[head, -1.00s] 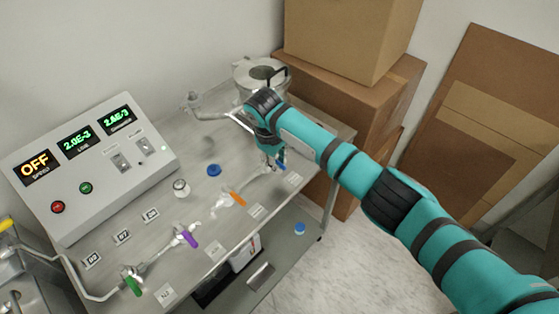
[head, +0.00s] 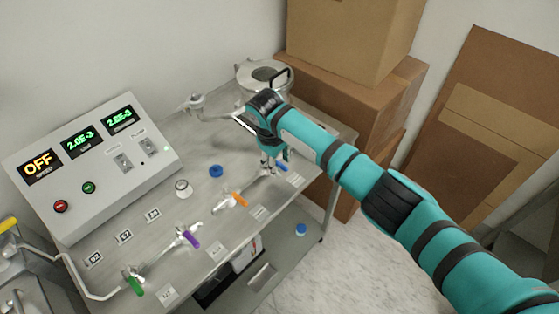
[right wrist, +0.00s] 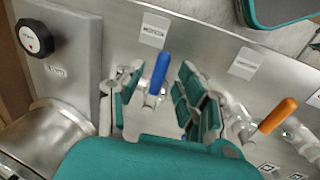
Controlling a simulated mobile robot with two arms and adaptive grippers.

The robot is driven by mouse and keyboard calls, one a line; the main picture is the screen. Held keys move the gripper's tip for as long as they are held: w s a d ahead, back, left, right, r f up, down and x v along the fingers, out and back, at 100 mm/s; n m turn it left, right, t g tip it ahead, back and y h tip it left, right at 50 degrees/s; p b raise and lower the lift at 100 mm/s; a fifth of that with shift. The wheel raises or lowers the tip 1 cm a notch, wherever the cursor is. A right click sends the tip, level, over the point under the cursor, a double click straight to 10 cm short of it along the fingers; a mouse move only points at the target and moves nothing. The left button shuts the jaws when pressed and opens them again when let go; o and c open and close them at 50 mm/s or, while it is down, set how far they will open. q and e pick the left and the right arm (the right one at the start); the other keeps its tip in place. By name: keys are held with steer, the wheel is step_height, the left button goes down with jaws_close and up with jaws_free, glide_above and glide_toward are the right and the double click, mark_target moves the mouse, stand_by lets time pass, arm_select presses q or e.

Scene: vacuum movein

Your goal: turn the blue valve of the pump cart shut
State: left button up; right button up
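The blue valve handle (head: 282,167) sits near the far right end of the pump cart (head: 215,250), just beside the tips of my right gripper (head: 268,158). In the right wrist view the blue handle (right wrist: 160,72) stands between the two fingers. The fingers are apart, with visible gaps on both sides of the handle. The silver valve body under the handle is partly hidden by my gripper in the head view. My left gripper is not in view.
An orange valve handle (head: 239,199), a purple one (head: 191,239) and a green one (head: 134,285) lie along the cart. A control box (head: 95,165) reading OFF stands at its back left. Cardboard boxes (head: 350,100) stand close behind my right arm.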

step_height(320, 180, up, 12)
steer(key=s+a, duration=0.1)
steer(key=shift+s+a, duration=0.35)
steer(key=shift+s, duration=0.05)
steer(key=shift+f, duration=0.15)
